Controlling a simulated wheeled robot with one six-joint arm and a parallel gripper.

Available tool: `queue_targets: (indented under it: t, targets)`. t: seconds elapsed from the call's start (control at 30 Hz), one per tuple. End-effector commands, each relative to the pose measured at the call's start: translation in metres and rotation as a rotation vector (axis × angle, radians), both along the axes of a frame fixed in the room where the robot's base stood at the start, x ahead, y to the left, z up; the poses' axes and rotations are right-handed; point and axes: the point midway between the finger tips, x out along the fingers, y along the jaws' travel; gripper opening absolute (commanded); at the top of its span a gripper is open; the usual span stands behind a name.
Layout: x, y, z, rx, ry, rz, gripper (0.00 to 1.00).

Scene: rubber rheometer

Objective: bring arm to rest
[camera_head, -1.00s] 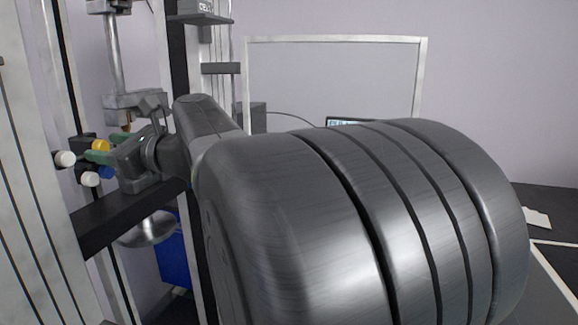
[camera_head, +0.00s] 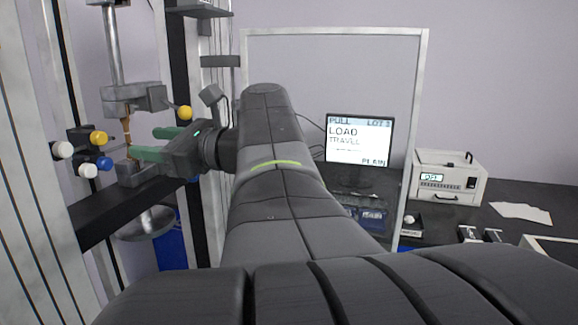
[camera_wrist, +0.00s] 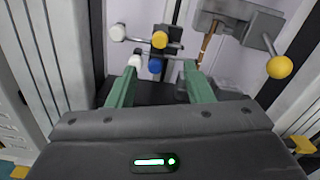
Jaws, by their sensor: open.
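My gripper (camera_head: 142,143) is open, with its two green fingers apart and nothing between them. It is at the test machine, pointing left in the head view. In the wrist view my gripper (camera_wrist: 160,68) points toward a cluster of white, yellow and blue knobs (camera_wrist: 155,50). A thin brown strip (camera_head: 127,130) stands between the upper clamp (camera_head: 135,98) and the lower clamp (camera_head: 138,175). In the wrist view the strip (camera_wrist: 206,48) is beyond the right finger, outside the jaws. I cannot tell whether the finger touches it.
Machine uprights (camera_head: 178,60) stand close to my arm. A framed clear panel (camera_head: 427,80) stands behind my arm. A monitor (camera_head: 358,140) shows "LOAD" and "TRAVEL". A white instrument box (camera_head: 450,178) and papers (camera_head: 520,212) are at right. A yellow knob (camera_wrist: 279,67) juts from the upper clamp.

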Motion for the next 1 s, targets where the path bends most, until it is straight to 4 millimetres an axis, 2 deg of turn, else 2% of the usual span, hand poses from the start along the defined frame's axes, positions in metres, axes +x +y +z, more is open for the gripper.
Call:
queue_targets:
  t: [0.27, 1.0]
  targets:
    - [-0.007, -0.027, -0.001, -0.002, -0.002, -0.003, 0.46]
    - [0.016, 0.061, 0.001, -0.001, 0.001, 0.005, 0.46]
